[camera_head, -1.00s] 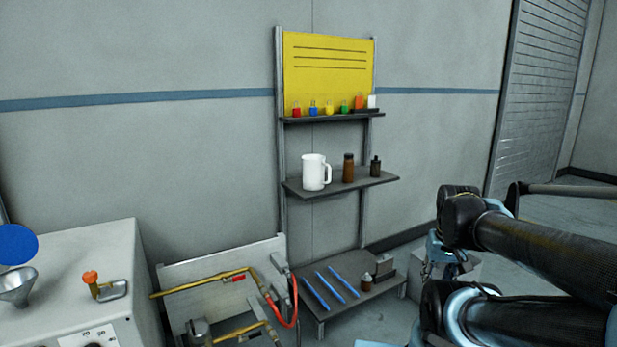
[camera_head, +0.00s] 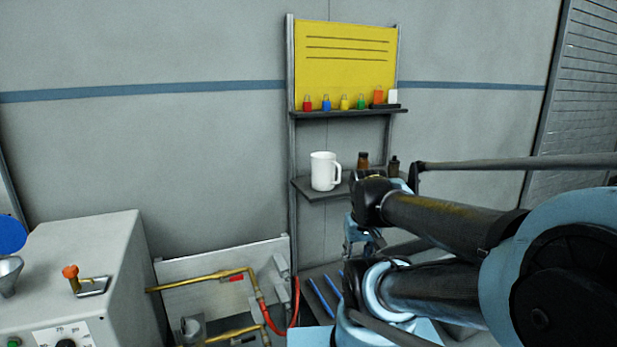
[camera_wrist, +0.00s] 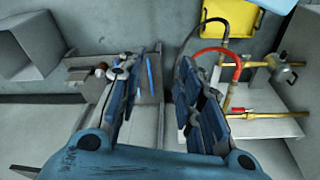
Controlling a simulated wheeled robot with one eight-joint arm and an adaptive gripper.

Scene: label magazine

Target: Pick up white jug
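The white jug (camera_head: 323,171) stands upright on the middle shelf (camera_head: 312,189) of the rack, with its handle to the right. I cannot make it out in the wrist view. My gripper (camera_wrist: 160,68) is open and empty in the wrist view, its two blue fingers spread apart over the lower shelf area. In the head view my gripper (camera_head: 361,236) is mostly hidden by my arm and sits below and right of the jug, apart from it.
A brown bottle (camera_head: 363,160) and a dark bottle (camera_head: 394,166) stand right of the jug, partly hidden by my arm. Above is a shelf (camera_head: 345,113) with several coloured padlocks. Blue pens (camera_head: 322,297) lie on the lower shelf. A pipe panel (camera_head: 205,267) stands at lower left.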

